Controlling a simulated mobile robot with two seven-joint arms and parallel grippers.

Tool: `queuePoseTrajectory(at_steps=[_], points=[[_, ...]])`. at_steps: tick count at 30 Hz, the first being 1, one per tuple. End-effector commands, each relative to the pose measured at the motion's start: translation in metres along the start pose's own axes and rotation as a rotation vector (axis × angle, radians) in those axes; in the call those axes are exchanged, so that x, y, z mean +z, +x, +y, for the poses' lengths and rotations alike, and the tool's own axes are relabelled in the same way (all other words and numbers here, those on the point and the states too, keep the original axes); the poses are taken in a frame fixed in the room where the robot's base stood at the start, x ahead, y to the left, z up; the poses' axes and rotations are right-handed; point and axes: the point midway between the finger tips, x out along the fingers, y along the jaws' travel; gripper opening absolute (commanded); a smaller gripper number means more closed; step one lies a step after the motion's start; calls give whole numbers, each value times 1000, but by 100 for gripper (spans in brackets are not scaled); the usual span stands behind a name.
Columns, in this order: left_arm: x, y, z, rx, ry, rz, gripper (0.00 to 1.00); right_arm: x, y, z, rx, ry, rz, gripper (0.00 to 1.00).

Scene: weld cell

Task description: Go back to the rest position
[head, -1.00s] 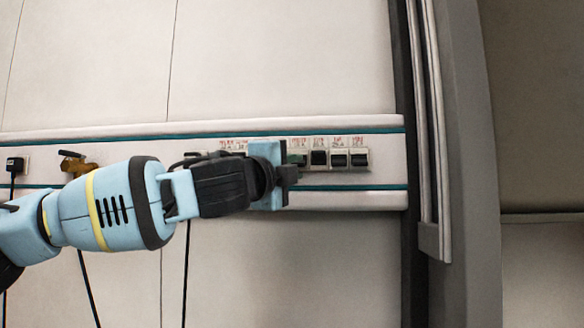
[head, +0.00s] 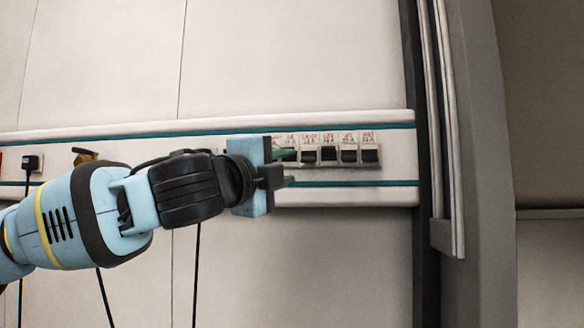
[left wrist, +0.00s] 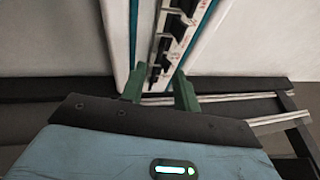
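My left arm comes in from the left in the head view. My left gripper (head: 289,169) is in front of the wall rail, just left of the row of breakers (head: 329,154). Its two green fingers are apart, with nothing seen between them. In the left wrist view the open fingers (left wrist: 159,88) point toward the rail, and the breaker row (left wrist: 172,45) runs away beyond them. The gripper body hides part of the row's left end in the head view. My right gripper is not in view.
A white rail with teal stripes (head: 345,193) crosses the pale wall. A black plug (head: 31,163) and a brass valve-like fitting (head: 84,155) are on it at left, with hanging cables. A grey upright post (head: 477,200) stands at right. The wall above is clear.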

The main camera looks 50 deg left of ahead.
Motion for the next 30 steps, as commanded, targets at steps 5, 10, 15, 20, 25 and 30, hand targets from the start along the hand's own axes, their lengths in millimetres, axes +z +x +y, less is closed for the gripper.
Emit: queuePoseTrajectory(at_steps=[5,10,15,20,25,30], points=[[0,-8,1,1,1,0,31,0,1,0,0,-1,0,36],[0,-9,1,2,1,0,31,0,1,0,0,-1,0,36],[0,-9,1,1,1,0,31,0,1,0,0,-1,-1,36],[0,-9,0,1,1,0,31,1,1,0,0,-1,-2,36],[0,-7,4,7,-5,2,31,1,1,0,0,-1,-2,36],[7,15,48,81,-76,26,31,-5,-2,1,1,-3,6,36]])
